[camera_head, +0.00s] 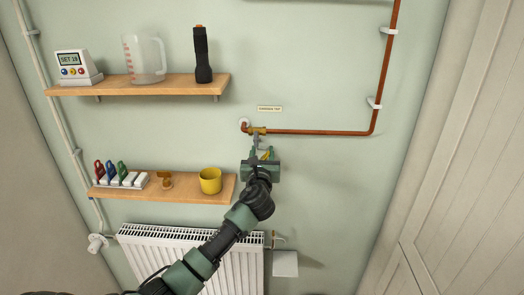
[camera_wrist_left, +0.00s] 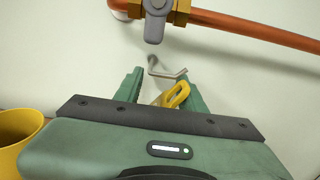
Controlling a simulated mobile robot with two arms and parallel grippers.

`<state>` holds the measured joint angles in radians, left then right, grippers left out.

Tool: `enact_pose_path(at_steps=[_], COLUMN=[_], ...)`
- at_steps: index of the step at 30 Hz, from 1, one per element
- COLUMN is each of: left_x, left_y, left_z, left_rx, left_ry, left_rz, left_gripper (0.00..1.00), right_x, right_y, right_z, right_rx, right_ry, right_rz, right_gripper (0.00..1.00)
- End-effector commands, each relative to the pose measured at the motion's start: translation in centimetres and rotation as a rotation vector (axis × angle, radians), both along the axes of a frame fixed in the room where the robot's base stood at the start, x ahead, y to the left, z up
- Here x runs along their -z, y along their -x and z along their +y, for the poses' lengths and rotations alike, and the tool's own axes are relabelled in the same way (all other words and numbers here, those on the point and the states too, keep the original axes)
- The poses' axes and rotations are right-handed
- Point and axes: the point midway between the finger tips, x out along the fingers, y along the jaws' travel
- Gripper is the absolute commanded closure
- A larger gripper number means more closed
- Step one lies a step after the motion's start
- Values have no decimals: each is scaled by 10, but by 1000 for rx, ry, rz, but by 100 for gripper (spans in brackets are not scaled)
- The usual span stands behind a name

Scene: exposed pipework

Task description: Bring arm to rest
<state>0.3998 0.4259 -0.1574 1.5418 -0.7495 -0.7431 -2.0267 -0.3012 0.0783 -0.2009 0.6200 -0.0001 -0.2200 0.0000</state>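My left arm reaches up from the bottom in the head view. Its green gripper (camera_head: 262,154) is just below the brass valve (camera_head: 256,130) on the copper pipe. In the left wrist view the gripper (camera_wrist_left: 161,76) has its two fingers apart. A yellow looped piece (camera_wrist_left: 176,95) shows between them, nearer the right finger; I cannot tell whether it touches. A bent metal hook (camera_wrist_left: 167,71) sticks out of the wall just beyond the fingertips. The valve's grey lever (camera_wrist_left: 155,25) points down above them. My right gripper is not in view.
The lower shelf (camera_head: 160,194) holds a yellow mug (camera_head: 210,181) close left of the gripper, a brass part and coloured clips. The upper shelf (camera_head: 140,88) holds a jug, a flashlight and a timer. A radiator (camera_head: 250,262) is below.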

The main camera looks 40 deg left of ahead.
Motion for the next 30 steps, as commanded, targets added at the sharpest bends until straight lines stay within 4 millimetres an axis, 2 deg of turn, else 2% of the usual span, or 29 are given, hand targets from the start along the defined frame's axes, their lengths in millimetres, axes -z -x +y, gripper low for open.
enact_pose_path(at_steps=[3, 9, 17, 20, 23, 26, 29, 30], left_x=[2, 1, 0, 5, 29, 73, 125, 145], left_y=[18, 41, 49, 52, 65, 95, 140, 161], left_z=[-11, -24, -29, -31, -41, -60, -87, -99], left_rx=[1, 0, -2, -1, -4, -36, -132, -188], left_ry=[-1, -1, 0, 29, 178, 478, 867, 1021], left_rz=[1, 0, 0, -3, -18, -48, -87, -102], left_gripper=[60, 60, 60, 60, 60, 60, 60, 60], right_x=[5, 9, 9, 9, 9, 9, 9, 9], right_y=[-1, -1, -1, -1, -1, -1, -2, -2], right_z=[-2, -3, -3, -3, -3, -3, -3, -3], right_rx=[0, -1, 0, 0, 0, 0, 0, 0], right_ry=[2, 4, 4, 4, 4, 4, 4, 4], right_rz=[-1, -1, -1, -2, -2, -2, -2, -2], right_gripper=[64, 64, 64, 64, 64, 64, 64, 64])
